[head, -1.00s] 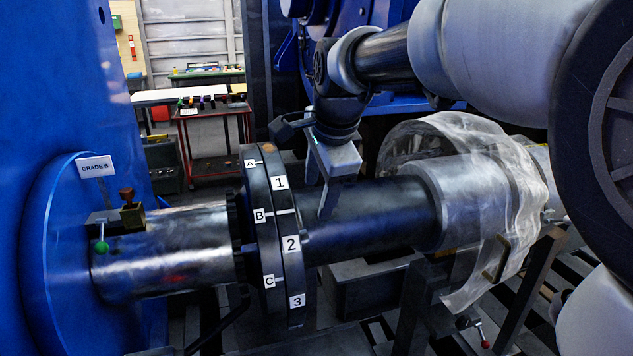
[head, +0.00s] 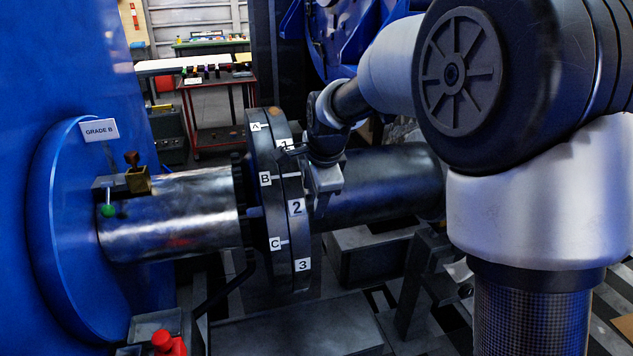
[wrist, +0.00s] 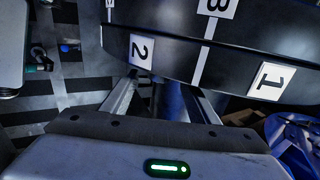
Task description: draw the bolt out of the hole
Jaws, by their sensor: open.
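The coupling of two dark flanges (head: 280,269) stands upright on the shaft line, with labels A, B, C on the left disc and 1, 2, 3 on the right. My gripper (head: 320,208) is open beside the right disc's face, close to label 2. In the wrist view my gripper (wrist: 165,98) has its fingers spread below the flange rim (wrist: 180,62), between labels 2 and 1. A dark bluish form shows between the fingers; I cannot tell whether it is the bolt or the shaft. A small pale stub (head: 255,212) protrudes left of the flange between B and C, perhaps a bolt end.
The bare steel shaft (head: 180,215) runs left to the blue housing (head: 60,60) with a GRADE B tag (head: 100,130). A dark shaft (head: 385,185) runs right, under my arm. A red-topped object (head: 165,343) stands at bottom left. A red-framed bench (head: 215,108) stands behind.

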